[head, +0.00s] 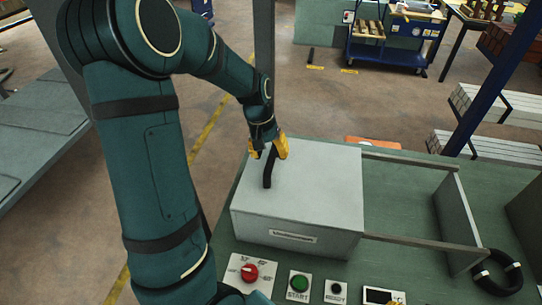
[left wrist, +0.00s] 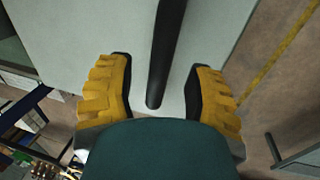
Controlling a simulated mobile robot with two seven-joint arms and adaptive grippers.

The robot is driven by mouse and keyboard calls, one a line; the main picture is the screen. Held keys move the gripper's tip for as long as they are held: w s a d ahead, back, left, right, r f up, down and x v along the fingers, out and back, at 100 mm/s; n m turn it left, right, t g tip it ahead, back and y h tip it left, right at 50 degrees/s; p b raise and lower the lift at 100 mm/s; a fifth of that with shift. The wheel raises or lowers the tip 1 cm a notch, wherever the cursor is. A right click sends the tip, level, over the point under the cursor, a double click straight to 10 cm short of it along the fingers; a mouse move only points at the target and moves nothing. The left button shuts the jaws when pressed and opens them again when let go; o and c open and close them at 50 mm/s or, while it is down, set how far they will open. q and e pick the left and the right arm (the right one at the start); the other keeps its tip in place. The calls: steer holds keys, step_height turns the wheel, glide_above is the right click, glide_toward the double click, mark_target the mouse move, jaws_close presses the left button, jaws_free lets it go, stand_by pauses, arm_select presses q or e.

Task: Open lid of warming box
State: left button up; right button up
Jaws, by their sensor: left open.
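The warming box (head: 295,205) is a grey box on the green workbench, with a label on its front face. Its lid (head: 325,165) lies flat and closed on top. A black bar handle (head: 268,168) stands on the lid's left part; the handle also shows in the left wrist view (left wrist: 166,50). My left gripper (head: 268,150) has yellow fingers and is over the lid at the handle's far end. In the left wrist view the open fingers (left wrist: 162,92) are on both sides of the handle's end, with gaps between.
A metal frame (head: 425,242) extends right from the box to an upright plate (head: 457,215). A black ring-shaped handle (head: 498,272) is at the far right. A red knob (head: 250,272) and a green start button (head: 299,283) sit in front of the box.

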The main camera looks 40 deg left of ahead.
arm_select(q)
steer(key=shift+w+d+f, duration=0.1)
steer(key=shift+d+f, duration=0.05)
steer(key=shift+f, duration=0.6)
jaws_close()
